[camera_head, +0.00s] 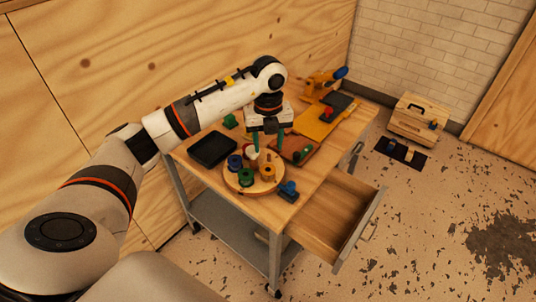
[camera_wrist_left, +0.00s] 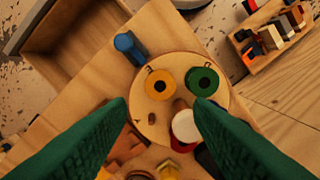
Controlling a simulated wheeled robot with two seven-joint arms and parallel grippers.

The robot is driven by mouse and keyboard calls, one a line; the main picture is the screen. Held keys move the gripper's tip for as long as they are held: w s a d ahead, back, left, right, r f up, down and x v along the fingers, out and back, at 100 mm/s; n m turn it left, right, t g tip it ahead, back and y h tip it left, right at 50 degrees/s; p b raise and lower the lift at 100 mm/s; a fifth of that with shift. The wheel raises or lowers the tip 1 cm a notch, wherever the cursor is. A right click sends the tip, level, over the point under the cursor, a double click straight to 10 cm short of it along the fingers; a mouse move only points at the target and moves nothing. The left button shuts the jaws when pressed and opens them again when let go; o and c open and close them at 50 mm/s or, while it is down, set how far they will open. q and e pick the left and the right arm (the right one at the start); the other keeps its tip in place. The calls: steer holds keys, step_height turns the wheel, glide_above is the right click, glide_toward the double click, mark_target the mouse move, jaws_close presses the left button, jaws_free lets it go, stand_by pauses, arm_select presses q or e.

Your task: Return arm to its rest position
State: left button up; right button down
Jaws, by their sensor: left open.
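My left gripper (camera_head: 268,143) hangs over the work table with its two green fingers pointing down and apart. In the wrist view its fingers (camera_wrist_left: 161,105) are spread wide with nothing held between them. Below is a round wooden board (camera_head: 262,188), also in the wrist view (camera_wrist_left: 142,112). On it stand a yellow roll (camera_head: 267,172), a green roll (camera_head: 246,177), a blue roll (camera_head: 235,162) and a white piece (camera_head: 251,154). The wrist view shows the yellow roll (camera_wrist_left: 160,84), the green roll (camera_wrist_left: 202,81) and the white piece (camera_wrist_left: 185,125). My right gripper is out of view.
A black tray (camera_head: 213,149) lies left of the board. A blue object (camera_head: 288,190) stands at its right. A brown tray (camera_head: 296,151) and yellow panel (camera_head: 318,118) lie behind. The drawer (camera_head: 332,212) is pulled out. A wooden box (camera_head: 418,118) stands on the floor.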

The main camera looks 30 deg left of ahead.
arm_select(q)
steer(key=shift+r, duration=0.7)
